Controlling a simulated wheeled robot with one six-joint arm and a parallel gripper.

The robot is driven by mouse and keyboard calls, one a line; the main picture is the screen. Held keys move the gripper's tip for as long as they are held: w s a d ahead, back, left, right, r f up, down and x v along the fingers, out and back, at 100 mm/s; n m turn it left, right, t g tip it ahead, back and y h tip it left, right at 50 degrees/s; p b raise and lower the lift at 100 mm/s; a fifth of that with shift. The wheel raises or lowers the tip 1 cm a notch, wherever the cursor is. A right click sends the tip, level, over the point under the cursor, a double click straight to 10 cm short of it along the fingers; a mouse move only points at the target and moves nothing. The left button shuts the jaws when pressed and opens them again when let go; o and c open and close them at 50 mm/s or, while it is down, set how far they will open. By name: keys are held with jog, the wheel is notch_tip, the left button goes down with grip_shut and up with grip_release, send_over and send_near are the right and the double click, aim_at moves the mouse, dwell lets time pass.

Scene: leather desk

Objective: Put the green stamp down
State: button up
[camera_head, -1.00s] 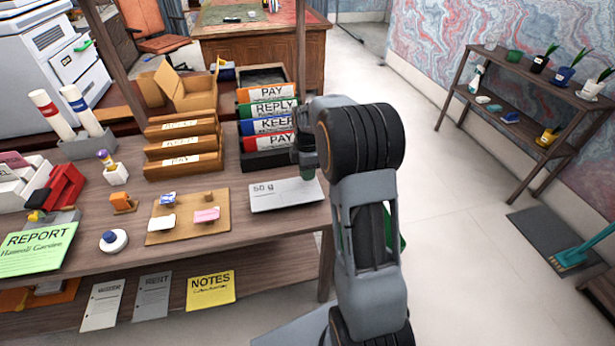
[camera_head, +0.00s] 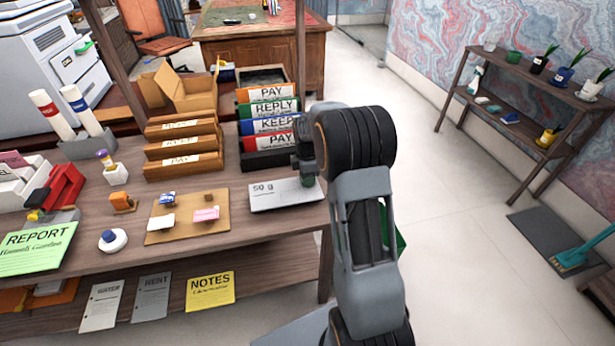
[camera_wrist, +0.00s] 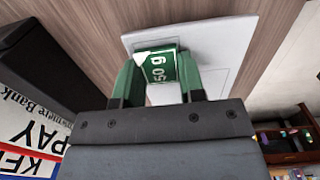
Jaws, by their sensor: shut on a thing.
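A green block with white "50 g" lettering, which I take as the green stamp (camera_wrist: 160,68), is between the fingers of my gripper (camera_wrist: 158,82) in the wrist view. My gripper is shut on it. In the head view my gripper (camera_head: 307,172) points down over the right end of a flat white plate (camera_head: 275,196) marked "50 g". The stamp is mostly hidden there by the gripper. The plate (camera_wrist: 235,45) also shows beneath the stamp in the wrist view. I cannot tell whether the stamp touches it.
A black rack (camera_head: 265,161) of coloured binders stands just behind the plate. A tan board (camera_head: 184,235) with small blocks lies to the left. The table's right edge is close by on the right. Some bare wood shows in front of the plate.

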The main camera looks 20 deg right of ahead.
jog(key=o, duration=0.8)
jog(key=shift+s+f, duration=0.2)
jog(key=shift+f, duration=0.7)
notch_tip(320, 180, up, 13)
jog(key=p, duration=0.2)
jog(key=s+a+m+t, duration=0.1)
jog(key=s+a+m, duration=0.2)
jog(key=s+m, duration=0.2)
jog(key=s+a+m+t, duration=0.1)
jog(key=s+a+m, duration=0.3)
jog(key=s, duration=0.5)
jog(key=s+a+r+m, duration=0.1)
jog(key=s+a+m, duration=0.2)
jog(key=s+m, duration=0.3)
jog(key=shift+s+a+r+m+t, duration=0.1)
jog(key=shift+s+a+m+t, duration=0.3)
jog(key=shift+s, duration=0.3)
